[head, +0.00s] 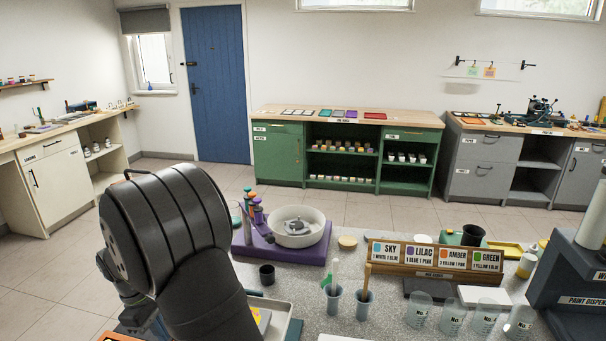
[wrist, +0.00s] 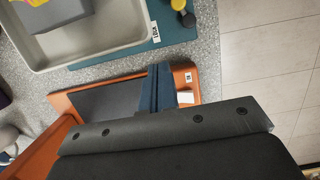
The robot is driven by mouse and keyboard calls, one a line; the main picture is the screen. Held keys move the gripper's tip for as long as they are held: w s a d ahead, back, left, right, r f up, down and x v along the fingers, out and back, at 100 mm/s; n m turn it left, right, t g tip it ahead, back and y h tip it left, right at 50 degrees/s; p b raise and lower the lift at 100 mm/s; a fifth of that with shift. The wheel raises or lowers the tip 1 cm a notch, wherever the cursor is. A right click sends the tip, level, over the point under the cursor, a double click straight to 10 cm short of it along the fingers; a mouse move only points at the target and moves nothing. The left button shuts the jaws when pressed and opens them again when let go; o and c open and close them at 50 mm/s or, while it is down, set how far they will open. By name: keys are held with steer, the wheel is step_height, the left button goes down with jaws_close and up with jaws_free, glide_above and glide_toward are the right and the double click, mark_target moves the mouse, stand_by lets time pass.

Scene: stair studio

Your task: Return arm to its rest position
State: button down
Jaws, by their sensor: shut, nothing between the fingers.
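My arm fills the lower left of the head view, its large black links in front of the bench. In the wrist view the dark body of my gripper spans the bottom, and its narrow blue fingers (wrist: 157,88) sit close together, shut with nothing held. They are over an orange-rimmed tray (wrist: 70,101) with a dark inset. How far above the tray they are, I cannot tell. In the head view the fingers are mostly hidden behind the arm.
A pale tray (wrist: 91,55) on a teal mat (wrist: 172,32) lies beside the orange tray. The speckled bench (head: 335,248) holds a purple stand (head: 308,253) with a white bowl (head: 300,228), a card rack (head: 434,272) and clear cups (head: 420,310). A paint dispenser (head: 570,295) stands at right.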

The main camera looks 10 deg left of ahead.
steer(key=x, duration=0.3)
steer(key=shift+s+f, duration=0.25)
steer(key=shift+f, duration=0.1)
steer(key=s+n, duration=0.1)
steer(key=s+f+n, duration=0.1)
steer(key=s+a+f+n, duration=0.1)
steer(key=shift+s+a+t, duration=0.1)
steer(key=shift+s+t, duration=0.15)
steer(key=shift+t, duration=0.15)
steer(key=shift+a+v, duration=0.15)
steer(key=shift+v, duration=1.3)
steer(key=shift+a+v, duration=0.2)
steer(key=shift+v, duration=1.2)
steer(key=shift+w+f, duration=0.1)
